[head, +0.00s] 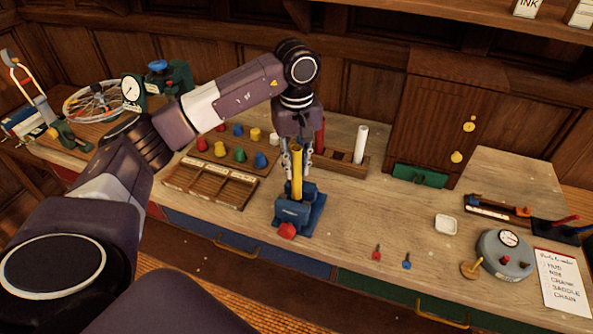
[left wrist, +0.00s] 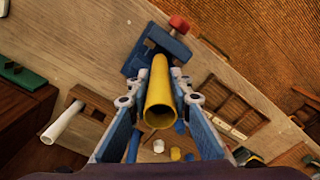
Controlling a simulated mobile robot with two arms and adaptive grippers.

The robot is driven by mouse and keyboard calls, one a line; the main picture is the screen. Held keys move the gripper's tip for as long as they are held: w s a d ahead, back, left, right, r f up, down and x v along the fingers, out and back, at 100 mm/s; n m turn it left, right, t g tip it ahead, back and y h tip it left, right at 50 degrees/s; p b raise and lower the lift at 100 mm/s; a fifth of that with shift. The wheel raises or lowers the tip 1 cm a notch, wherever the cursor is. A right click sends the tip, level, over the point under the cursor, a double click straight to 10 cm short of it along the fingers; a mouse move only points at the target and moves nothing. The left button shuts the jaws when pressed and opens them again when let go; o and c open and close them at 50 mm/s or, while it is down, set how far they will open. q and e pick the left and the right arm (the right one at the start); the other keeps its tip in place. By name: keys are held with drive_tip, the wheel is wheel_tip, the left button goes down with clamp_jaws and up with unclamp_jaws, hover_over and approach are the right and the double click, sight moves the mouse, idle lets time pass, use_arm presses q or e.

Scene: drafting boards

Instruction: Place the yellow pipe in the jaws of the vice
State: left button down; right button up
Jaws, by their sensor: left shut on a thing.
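The yellow pipe (head: 296,172) stands upright in my left gripper (head: 297,165), which is shut on it. Its lower end is at the blue vice (head: 296,212), which has a red knob (head: 287,231) at its front. In the left wrist view, the yellow pipe (left wrist: 160,98) lies between the two fingers of my left gripper (left wrist: 160,105), and the vice (left wrist: 158,50) is beyond it. I cannot tell whether the pipe's lower end is between the jaws or just above them. My right gripper is not in view.
A wooden rack (head: 341,162) holding a white pipe (head: 360,144) and a red pipe stands behind the vice. A pegboard with coloured pegs (head: 240,155) and a sectioned wooden tray (head: 210,183) lie to the left.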

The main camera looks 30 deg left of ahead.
sight(297, 174)
use_arm(q)
wheel_tip(297, 174, down, 3)
drive_tip(key=shift+r+p, duration=0.15)
drive_tip(key=shift+p, duration=0.2)
drive_tip(key=shift+f+b, duration=0.25)
drive_tip(key=shift+b, duration=0.05)
drive_tip(key=c, duration=1.7)
unclamp_jaws()
drive_tip(key=shift+r, duration=0.1)
drive_tip(key=shift+c, duration=0.2)
drive_tip(key=shift+r, duration=0.1)
